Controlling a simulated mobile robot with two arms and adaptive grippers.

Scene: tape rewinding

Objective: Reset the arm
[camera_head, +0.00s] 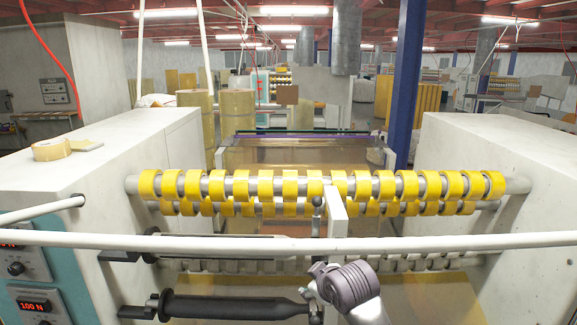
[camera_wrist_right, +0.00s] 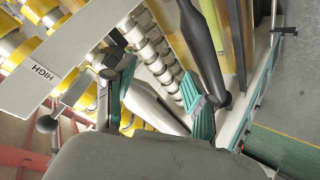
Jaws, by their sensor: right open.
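A long black bar (camera_wrist_right: 203,45) also shows in the right wrist view. My right gripper (camera_wrist_right: 155,82) is open, its teal-padded fingers apart with nothing clearly held between them. My right arm (camera_head: 345,285) shows at the bottom of the head view. My left gripper is not in view.
Yellow tape rolls (camera_head: 290,187) line a shaft between two pale cabinets. A white rail (camera_head: 450,242) crosses the front. A plate marked HIGH (camera_wrist_right: 45,75) and a ball-knobbed lever (camera_wrist_right: 47,124) are beside my right gripper. Open floor (camera_wrist_right: 295,85) shows at the right.

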